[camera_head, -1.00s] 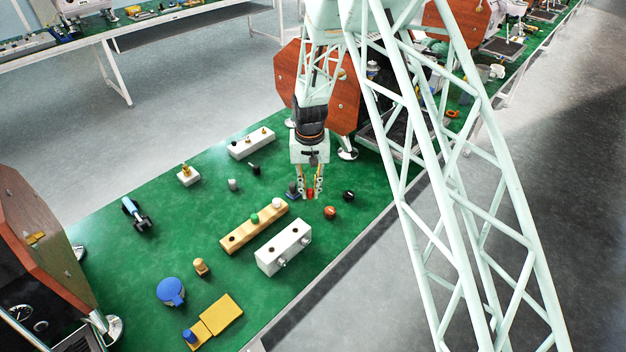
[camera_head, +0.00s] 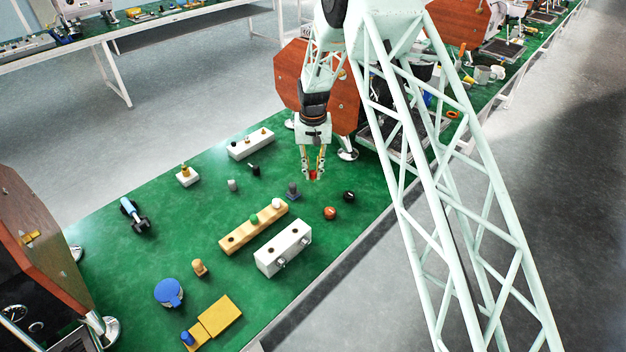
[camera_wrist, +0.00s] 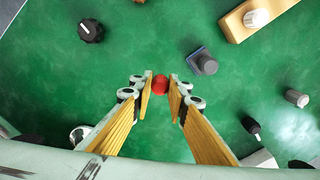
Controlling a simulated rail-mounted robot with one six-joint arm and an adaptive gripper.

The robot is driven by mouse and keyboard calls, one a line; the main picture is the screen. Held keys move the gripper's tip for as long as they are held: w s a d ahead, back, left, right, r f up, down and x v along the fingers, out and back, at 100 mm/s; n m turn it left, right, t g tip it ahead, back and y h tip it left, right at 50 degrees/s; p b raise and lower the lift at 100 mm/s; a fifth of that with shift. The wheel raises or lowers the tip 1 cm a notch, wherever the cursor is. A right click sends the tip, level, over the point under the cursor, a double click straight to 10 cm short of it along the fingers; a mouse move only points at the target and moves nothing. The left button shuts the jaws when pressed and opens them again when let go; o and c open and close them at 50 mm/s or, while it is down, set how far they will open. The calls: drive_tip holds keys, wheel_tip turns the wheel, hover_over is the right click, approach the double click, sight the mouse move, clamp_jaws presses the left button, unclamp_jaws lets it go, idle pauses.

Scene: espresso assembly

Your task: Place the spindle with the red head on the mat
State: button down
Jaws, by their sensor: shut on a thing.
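My gripper (camera_head: 313,172) is shut on the spindle with the red head (camera_head: 313,175). The red head also shows in the wrist view (camera_wrist: 160,83), between the yellow-lined fingertips. The rest of the spindle is hidden below the head or too small to tell. The gripper appears to hold it above the green mat (camera_head: 215,215), near a dark square-based piece (camera_head: 292,190) that stands just to its left in the head view. That dark piece also shows in the wrist view (camera_wrist: 204,62).
A black knob (camera_head: 349,196) and a brown-red ball-like knob (camera_head: 330,213) lie nearby. A wooden block (camera_head: 240,238) with a green and a white knob and a white block (camera_head: 283,250) stand nearer. The green mat's left middle has free room.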

sight(313, 178)
drive_tip(key=shift+f, duration=0.1)
drive_tip(key=shift+f+b, duration=0.5)
drive_tip(key=shift+f, duration=1.15)
drive_tip(key=shift+f, duration=0.15)
drive_tip(key=c, duration=2.5)
unclamp_jaws()
wheel_tip(313, 178, up, 12)
drive_tip(key=shift+r+p, duration=0.1)
drive_tip(key=shift+p, duration=1.1)
drive_tip(key=shift+r, duration=0.15)
